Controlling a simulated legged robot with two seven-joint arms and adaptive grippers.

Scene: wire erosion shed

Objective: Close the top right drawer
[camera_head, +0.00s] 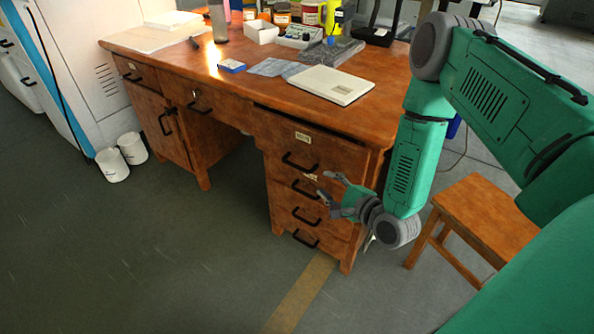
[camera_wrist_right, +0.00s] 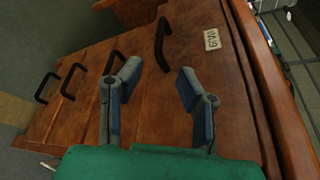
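The wooden desk (camera_head: 225,88) has a stack of drawers on its right side. The top right drawer (camera_head: 335,156) has a small label and a black handle (camera_head: 300,163). A dark gap shows along its upper edge under the desktop, and it seems to stand slightly out. My right gripper (camera_head: 327,186) is in front of the stack, just below and right of that handle, with its fingers spread and empty. In the right wrist view the open fingers (camera_wrist_right: 159,71) point at the drawer fronts, near the top drawer's handle (camera_wrist_right: 161,45) and label (camera_wrist_right: 211,39). My left gripper is not in view.
Lower drawers (camera_head: 306,215) with black handles are below. A wooden stool (camera_head: 485,215) stands right of the desk. A white device (camera_head: 330,85) and other items lie on the desktop. The floor in front is clear.

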